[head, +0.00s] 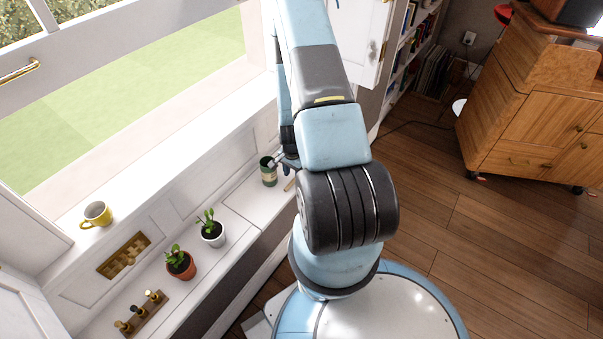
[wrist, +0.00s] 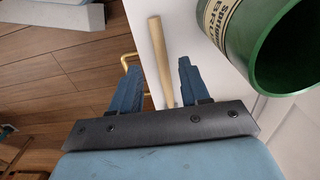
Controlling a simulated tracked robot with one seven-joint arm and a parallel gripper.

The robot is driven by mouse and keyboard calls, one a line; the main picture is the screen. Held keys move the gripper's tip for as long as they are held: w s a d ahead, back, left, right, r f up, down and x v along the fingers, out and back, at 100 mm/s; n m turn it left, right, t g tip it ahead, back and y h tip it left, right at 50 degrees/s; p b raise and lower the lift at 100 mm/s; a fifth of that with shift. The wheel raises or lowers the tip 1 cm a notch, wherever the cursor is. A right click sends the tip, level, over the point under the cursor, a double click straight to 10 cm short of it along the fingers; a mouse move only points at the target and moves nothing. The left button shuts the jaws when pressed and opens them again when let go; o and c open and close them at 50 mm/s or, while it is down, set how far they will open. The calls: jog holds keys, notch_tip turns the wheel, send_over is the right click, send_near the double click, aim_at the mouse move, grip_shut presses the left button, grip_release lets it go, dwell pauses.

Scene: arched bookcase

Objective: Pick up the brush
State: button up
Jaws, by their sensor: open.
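A pale wooden rod (wrist: 159,52), which looks like the handle of the brush, lies on the white ledge in the wrist view. No bristles are visible, and its lower end is hidden behind my gripper. A small part of the rod (head: 289,185) also shows in the head view, just right of the green can. My gripper (wrist: 158,66) is open, with the rod lying between its two blue fingers in the picture. I cannot tell how far above the rod the fingers are. In the head view my gripper (head: 283,163) is partly hidden by my arm.
A green can (wrist: 285,50) stands close to the right finger; it also shows in the head view (head: 268,172). Wooden floor (head: 430,200) lies right.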

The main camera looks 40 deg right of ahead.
aim_at(293, 181)
jog(key=shift+w+f, duration=0.1)
jog(key=shift+f, duration=1.6)
jog(key=shift+c, duration=0.4)
grip_shut()
